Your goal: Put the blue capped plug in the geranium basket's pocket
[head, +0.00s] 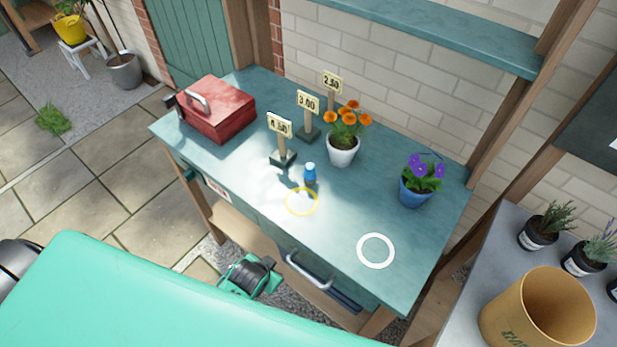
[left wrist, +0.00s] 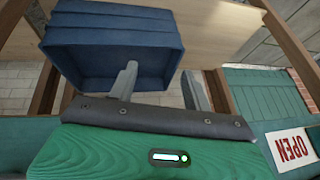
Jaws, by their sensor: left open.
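A small blue plug with a lighter blue cap (head: 309,173) stands upright on the teal bench, just behind a yellow ring. No basket with a pocket is clearly identifiable; a blue pot with purple flowers (head: 415,192) stands at the bench's right end. My left gripper (left wrist: 160,70) is open, with its two fingers apart and nothing between them in the left wrist view. In the head view a green and black part of my left arm (head: 248,275) is low in front of the bench, well away from the plug. My right gripper is not in view.
The bench (head: 255,215) also holds a red toolbox (head: 217,108), price signs (head: 281,140) and a white pot of orange flowers (head: 343,150). A white ring (head: 376,251) marks clear bench at front right. A blue crate (left wrist: 115,45) is close beyond my left fingers.

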